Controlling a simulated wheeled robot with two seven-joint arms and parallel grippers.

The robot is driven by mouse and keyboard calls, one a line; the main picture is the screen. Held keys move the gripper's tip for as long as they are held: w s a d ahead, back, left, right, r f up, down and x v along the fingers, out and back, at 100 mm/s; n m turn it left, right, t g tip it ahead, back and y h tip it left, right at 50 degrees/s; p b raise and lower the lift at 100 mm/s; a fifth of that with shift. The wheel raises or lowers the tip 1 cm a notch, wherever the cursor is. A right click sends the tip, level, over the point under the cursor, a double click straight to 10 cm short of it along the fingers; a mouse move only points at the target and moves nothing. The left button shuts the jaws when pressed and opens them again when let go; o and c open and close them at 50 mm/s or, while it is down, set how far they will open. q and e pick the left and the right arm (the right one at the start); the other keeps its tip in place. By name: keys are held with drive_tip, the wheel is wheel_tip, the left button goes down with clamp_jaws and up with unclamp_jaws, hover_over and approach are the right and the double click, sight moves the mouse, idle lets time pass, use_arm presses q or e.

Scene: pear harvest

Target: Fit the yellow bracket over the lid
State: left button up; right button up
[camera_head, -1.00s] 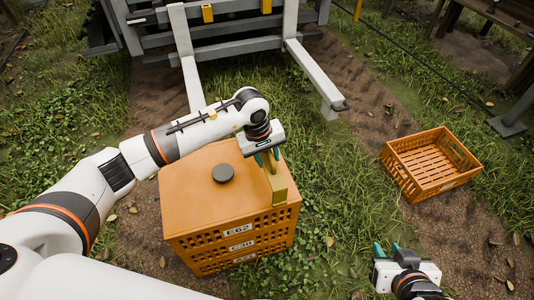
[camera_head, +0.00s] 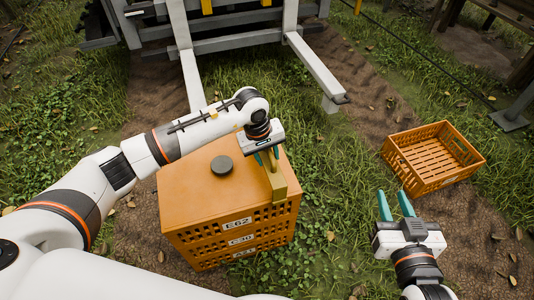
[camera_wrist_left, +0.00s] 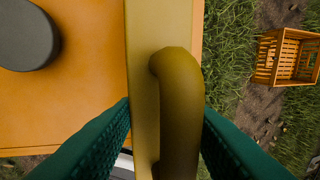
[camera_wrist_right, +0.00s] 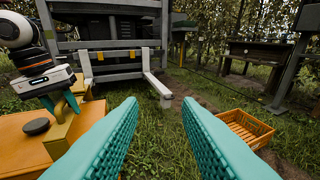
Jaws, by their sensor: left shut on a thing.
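The orange lid (camera_head: 195,185) covers a stack of crates (camera_head: 230,240) and has a dark round knob (camera_head: 222,165) on top. The yellow bracket (camera_head: 277,182) sits along the lid's right edge; it also shows in the left wrist view (camera_wrist_left: 145,90). My left gripper (camera_head: 264,158) is shut on the bracket's handle (camera_wrist_left: 180,100), with a green finger on each side of it. Whether the bracket's lower part hooks the lid's edge is hidden. My right gripper (camera_head: 396,206) is open and empty, right of the crates, its fingers pointing away from me.
An empty orange crate (camera_head: 432,160) lies on the ground at the right. Grey forks (camera_head: 315,68) of a carrier reach toward the stack from behind. Grass lies free between the stack and my right gripper. A wooden bench (camera_wrist_right: 262,55) stands far back.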

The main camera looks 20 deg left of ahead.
use_arm(q)
drive_tip(key=shift+f+b, duration=0.4)
drive_tip(key=shift+f, duration=0.1)
drive_tip(key=shift+f+b, duration=0.4)
drive_tip(key=shift+f, duration=0.1)
drive_tip(key=shift+f+b, duration=0.5)
drive_tip(key=shift+f, duration=0.3)
use_arm(e)
wheel_tip(320, 180, up, 11)
drive_tip(key=s+a+t+y, duration=0.1)
drive_tip(key=t+y, duration=0.1)
drive_tip(key=t, duration=0.6)
drive_tip(key=shift+s+a+y, duration=0.2)
drive_tip(key=shift+s+y, duration=0.05)
drive_tip(key=shift+y, duration=0.15)
use_arm(q)
drive_tip(key=shift+d+b, duration=0.1)
drive_tip(key=shift+b, duration=0.25)
use_arm(e)
drive_tip(key=shift+s+r+t, duration=0.3)
drive_tip(key=shift+r+t, duration=0.05)
drive_tip(key=shift+t, duration=0.15)
drive_tip(key=shift+r, duration=0.15)
